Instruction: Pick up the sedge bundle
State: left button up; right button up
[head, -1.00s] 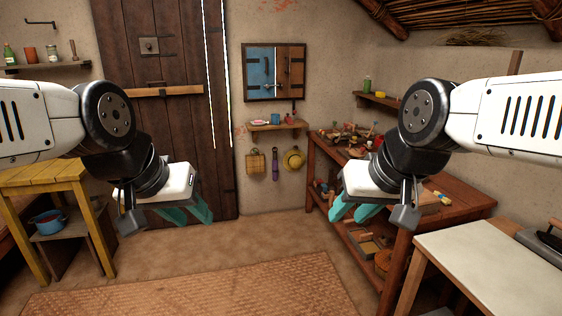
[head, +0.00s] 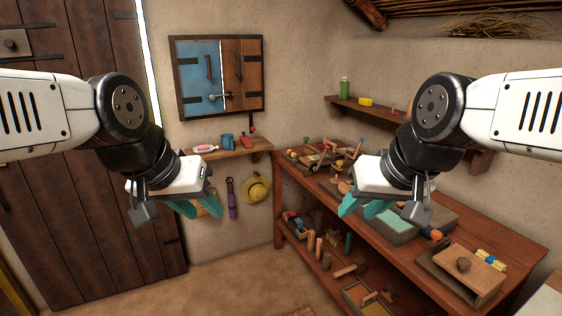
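A loose heap of thin, dry brown stalks (head: 495,25) lies on top of the wall at the upper right, under the roof; it may be the sedge bundle, but I cannot be sure. My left gripper (head: 198,208) hangs in front of the small wall shelf, with its teal fingers apart and nothing seen between them. My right gripper (head: 362,209) hangs in front of the wooden workbench, with its teal fingers apart and no object seen in it. Both grippers are far below the stalks and apart from them.
The workbench (head: 480,225) carries many small items and has a loaded lower shelf. A wall shelf (head: 385,115) holds a green bottle (head: 344,87). A shuttered window (head: 218,77) is above the small shelf (head: 240,150). Some bare floor (head: 225,285) shows in front.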

aim_at(292, 153)
jog(key=i+j+z, duration=0.1)
jog(key=i, duration=0.55)
jog(key=i+u, duration=0.15)
jog(key=i, duration=0.85)
jog(key=i+u, duration=0.15)
jog(key=i, duration=0.85)
